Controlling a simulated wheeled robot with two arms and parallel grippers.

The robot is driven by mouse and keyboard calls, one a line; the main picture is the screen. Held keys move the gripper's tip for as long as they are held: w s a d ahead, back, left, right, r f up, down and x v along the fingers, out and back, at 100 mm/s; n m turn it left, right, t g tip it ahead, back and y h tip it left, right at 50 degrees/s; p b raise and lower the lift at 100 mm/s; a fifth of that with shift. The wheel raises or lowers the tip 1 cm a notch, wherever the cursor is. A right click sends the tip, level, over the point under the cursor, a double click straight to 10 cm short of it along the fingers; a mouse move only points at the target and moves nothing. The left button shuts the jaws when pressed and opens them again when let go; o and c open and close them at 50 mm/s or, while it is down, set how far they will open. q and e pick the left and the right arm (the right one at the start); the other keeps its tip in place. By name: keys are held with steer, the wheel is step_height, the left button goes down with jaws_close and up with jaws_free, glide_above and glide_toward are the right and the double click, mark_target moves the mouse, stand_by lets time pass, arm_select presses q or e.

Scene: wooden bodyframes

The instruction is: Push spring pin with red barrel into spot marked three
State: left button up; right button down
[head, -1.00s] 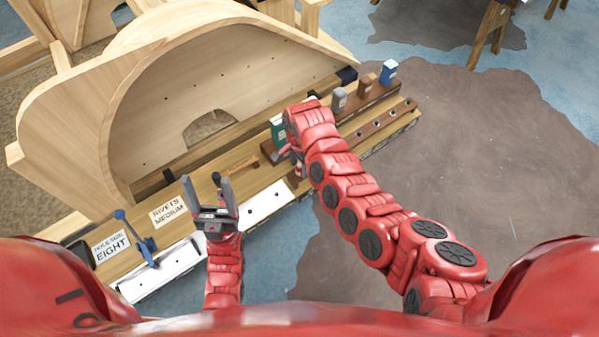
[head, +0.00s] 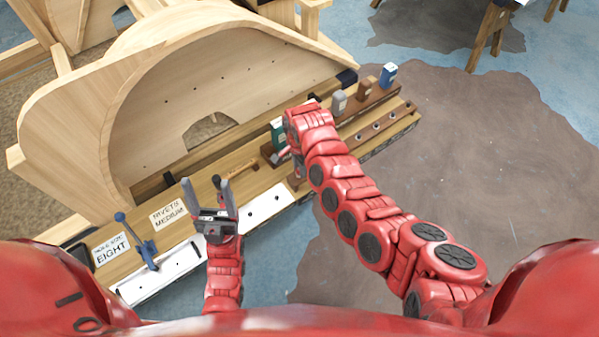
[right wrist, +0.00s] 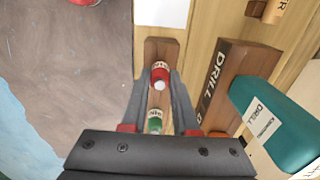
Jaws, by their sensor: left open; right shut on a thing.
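A spring pin with a red barrel and pale tip (right wrist: 160,76) is between the fingers of my right gripper (right wrist: 160,84) in the right wrist view. The gripper is shut on it, above a narrow brown wooden block (right wrist: 162,48). A green-barrelled pin (right wrist: 155,122) is nearer the palm, at the same block. In the head view my right arm hides most of this gripper and the pin. My left gripper (head: 207,186) is open and empty above the bench, near the "RIVETS MEDIUM" label (head: 170,214). I cannot read a mark three.
A dark wooden block marked "DRILL" (right wrist: 222,85) stands beside the right gripper, with a teal drill piece (right wrist: 262,108). Other drill pieces and a row of holes (head: 376,126) lie behind. A large curved wooden frame (head: 170,105) stands behind the bench. A blue-handled tool (head: 137,238) is far left.

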steer(key=shift+r, duration=0.65)
steer(key=shift+r+p, duration=0.65)
steer(key=shift+r, duration=0.85)
